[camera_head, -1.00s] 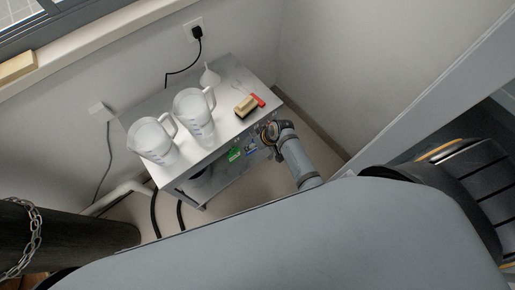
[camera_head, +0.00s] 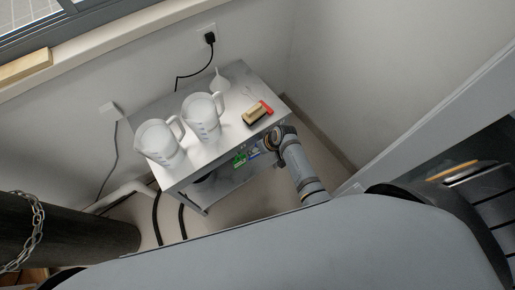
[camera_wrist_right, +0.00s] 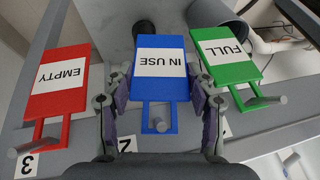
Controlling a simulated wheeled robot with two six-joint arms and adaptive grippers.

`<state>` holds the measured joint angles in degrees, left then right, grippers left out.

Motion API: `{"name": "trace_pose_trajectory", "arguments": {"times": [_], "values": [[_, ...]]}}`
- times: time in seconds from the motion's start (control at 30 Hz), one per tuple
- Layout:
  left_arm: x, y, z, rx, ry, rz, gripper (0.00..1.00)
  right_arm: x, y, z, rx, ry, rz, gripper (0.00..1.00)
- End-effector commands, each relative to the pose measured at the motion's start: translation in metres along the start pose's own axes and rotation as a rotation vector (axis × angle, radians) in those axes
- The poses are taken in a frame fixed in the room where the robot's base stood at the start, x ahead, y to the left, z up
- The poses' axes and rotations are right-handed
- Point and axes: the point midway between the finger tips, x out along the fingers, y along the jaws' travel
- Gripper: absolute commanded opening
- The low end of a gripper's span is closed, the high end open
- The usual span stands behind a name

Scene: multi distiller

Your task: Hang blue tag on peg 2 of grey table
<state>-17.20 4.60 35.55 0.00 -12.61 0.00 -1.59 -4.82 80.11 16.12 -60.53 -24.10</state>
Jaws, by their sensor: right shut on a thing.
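The blue tag (camera_wrist_right: 160,75), marked "IN USE", lies between the fingers of my right gripper (camera_wrist_right: 158,90), which is shut on it. The grey end of peg 2 (camera_wrist_right: 160,124) shows inside the tag's loop. Whether the loop is around the peg or only in front of it, I cannot tell. The number 2 label (camera_wrist_right: 126,146) is on the grey table (camera_wrist_right: 75,155) beside it. In the head view, my right arm reaches the table's front edge (camera_head: 222,146), and the blue tag (camera_head: 254,153) shows small there. My left gripper is not in view.
A red "EMPTY" tag (camera_wrist_right: 62,82) hangs by the number 3 label, and a green "FULL" tag (camera_wrist_right: 228,60) hangs on the other side, both close to my fingers.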

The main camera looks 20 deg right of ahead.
Motion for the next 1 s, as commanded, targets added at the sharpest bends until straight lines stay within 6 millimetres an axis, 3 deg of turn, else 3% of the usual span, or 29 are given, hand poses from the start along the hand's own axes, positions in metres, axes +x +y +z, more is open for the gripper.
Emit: {"name": "trace_pose_trajectory", "arguments": {"times": [0.07, 0.1, 0.27, 0.67, 0.77, 1.0], "values": [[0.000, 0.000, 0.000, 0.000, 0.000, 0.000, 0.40, 0.000, 0.000, 0.000, 0.000, 0.000, 0.000, 0.34], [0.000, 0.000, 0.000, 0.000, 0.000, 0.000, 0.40, 0.000, 0.000, 0.000, 0.000, 0.000, 0.000, 0.60], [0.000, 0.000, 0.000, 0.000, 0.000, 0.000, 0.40, 0.000, 0.000, 0.000, 0.000, 0.000, 0.000, 0.81], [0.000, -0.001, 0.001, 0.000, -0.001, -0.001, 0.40, -0.006, 0.000, 0.001, 0.000, -0.001, 0.000, 0.82], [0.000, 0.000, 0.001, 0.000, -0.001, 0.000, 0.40, -0.021, 0.001, 0.000, 0.000, 0.001, 0.001, 0.82], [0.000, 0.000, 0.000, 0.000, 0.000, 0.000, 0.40, -0.081, 0.001, 0.000, -0.002, 0.001, 0.003, 0.82]]}}
